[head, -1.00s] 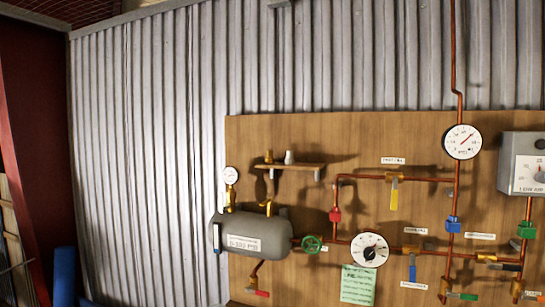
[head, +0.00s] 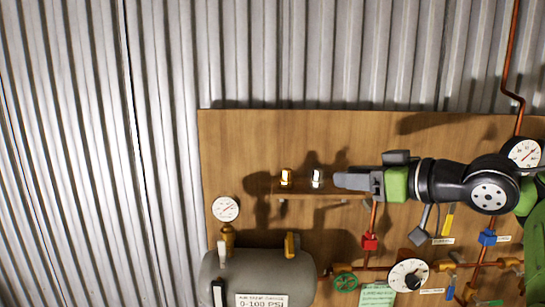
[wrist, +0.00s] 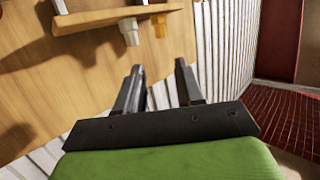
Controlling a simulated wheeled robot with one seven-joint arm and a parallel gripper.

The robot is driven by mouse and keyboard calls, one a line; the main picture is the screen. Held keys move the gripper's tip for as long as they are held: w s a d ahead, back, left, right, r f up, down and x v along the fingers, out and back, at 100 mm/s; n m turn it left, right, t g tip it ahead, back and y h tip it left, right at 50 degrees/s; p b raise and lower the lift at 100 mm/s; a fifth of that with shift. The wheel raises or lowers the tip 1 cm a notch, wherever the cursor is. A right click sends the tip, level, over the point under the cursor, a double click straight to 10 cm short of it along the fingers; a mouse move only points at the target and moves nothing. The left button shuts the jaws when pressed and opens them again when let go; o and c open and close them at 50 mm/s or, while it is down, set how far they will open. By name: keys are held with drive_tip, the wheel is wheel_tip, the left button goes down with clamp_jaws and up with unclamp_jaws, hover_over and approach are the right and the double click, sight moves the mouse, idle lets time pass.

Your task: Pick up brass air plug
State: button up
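The brass air plug (head: 286,177) stands upright on a small wooden shelf (head: 330,196) on the board. A silver plug (head: 317,178) stands just right of it. My gripper (head: 342,181) comes in from the right at about shelf height, its fingers pointing left, close to the silver plug in the picture. The wrist view shows the brass plug (wrist: 158,25) beside the silver plug (wrist: 129,32) at the top, beyond the fingertips. My gripper (wrist: 158,72) is open there, with an empty gap between its fingers. It touches neither plug as far as I can see.
A corrugated metal wall (head: 100,150) lies behind. The space above the shelf looks clear.

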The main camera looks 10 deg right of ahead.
sight(288, 170)
drive_tip(key=x, duration=1.5)
drive_tip(key=shift+a+r, duration=0.15)
drive_tip(key=shift+r, duration=0.2)
drive_tip(key=shift+s, duration=0.15)
drive_tip(key=shift+c, duration=1.3)
clamp_jaws()
